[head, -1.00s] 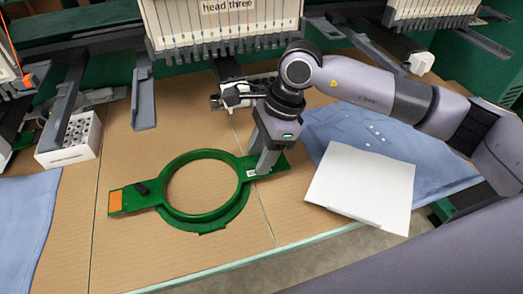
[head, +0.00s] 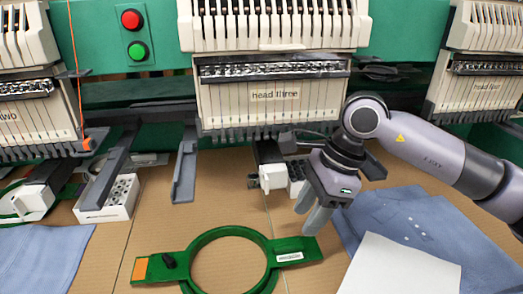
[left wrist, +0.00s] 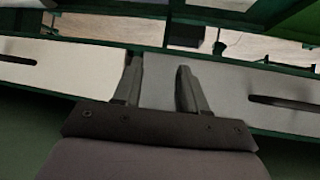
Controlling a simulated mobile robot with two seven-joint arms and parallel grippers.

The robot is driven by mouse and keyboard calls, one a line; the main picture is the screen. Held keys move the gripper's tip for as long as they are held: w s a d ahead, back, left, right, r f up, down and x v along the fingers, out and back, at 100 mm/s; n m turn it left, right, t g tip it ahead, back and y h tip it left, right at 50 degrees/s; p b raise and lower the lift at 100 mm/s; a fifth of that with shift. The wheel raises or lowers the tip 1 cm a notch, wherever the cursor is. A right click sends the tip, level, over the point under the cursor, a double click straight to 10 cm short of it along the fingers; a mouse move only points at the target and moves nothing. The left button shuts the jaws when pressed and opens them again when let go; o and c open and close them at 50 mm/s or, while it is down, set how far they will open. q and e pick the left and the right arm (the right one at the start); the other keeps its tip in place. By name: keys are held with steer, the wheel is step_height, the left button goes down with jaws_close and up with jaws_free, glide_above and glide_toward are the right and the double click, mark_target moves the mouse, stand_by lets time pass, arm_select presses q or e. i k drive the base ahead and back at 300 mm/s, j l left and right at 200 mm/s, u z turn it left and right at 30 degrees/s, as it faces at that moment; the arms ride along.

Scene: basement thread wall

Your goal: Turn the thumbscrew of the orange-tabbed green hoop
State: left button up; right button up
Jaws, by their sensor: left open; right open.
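The green hoop (head: 196,243) lies flat on the brown table. Its left tab carries an orange patch (head: 140,269), with a small black thumbscrew (head: 169,260) beside it. Its right tab carries a white label (head: 290,257). The hoop's lower edge is cut off by the picture. My right gripper (head: 308,217) is open and empty, pointing down just above and behind the right tab, apart from it as far as I can tell. My left gripper (left wrist: 160,85) is open in the left wrist view, with nothing between its fingers, in front of pale panels; it is not in the head view.
Embroidery heads, one marked "head three" (head: 277,95), hang over the back of the table. A white holed box (head: 110,199) stands at left. Blue cloth (head: 420,222) and white paper (head: 400,268) lie at right. More blue cloth (head: 40,255) lies at left.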

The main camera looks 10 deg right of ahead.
mark_target(171, 263)
steer(key=k, duration=1)
